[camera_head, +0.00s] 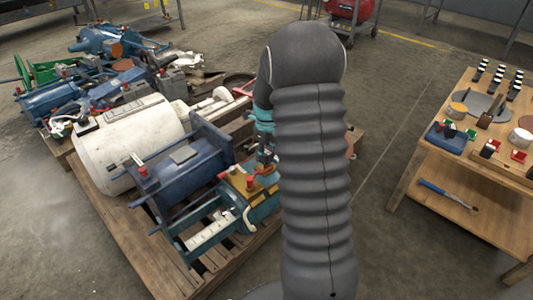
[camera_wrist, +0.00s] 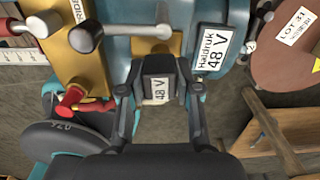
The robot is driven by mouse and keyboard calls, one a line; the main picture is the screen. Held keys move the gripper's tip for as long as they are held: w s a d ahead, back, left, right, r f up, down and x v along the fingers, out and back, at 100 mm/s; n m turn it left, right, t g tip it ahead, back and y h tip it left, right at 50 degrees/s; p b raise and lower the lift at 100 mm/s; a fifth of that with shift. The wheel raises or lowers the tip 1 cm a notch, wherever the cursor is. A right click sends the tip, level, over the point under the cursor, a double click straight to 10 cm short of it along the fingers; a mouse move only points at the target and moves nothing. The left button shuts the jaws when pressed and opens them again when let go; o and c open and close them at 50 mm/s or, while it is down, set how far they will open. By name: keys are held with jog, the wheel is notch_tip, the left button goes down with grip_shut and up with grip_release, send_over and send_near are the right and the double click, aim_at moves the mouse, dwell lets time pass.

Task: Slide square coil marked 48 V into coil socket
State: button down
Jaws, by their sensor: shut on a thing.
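My gripper (camera_wrist: 158,84) is shut on a dark square coil (camera_wrist: 158,89) with a white label reading 48 V, held between its two fingers in the wrist view. Just behind the coil is a blue machine body (camera_wrist: 118,52) with a brass-coloured plate. A white plate reading "Haltdruck 48 V" (camera_wrist: 212,50) is fixed to it, right of the coil. I cannot make out the coil socket; the coil and fingers cover the area in front of it. Whether the coil touches the machine cannot be told. In the head view my arm hides the gripper and the coil.
A grey lever with a round knob (camera_wrist: 84,36) and a red-knobbed part (camera_wrist: 68,103) stand left of the gripper. A brown disc tagged LOT 31 (camera_wrist: 279,48) is at right. The pallet (camera_head: 125,240) carries large machines; a wooden workbench (camera_head: 455,157) stands at the far right.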

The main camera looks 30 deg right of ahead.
aim_at(267, 152)
jog(key=shift+f, duration=0.35)
jog(key=c, duration=0.7)
grip_release()
notch_tip(267, 152, up, 12)
jog(key=shift+r, duration=0.1)
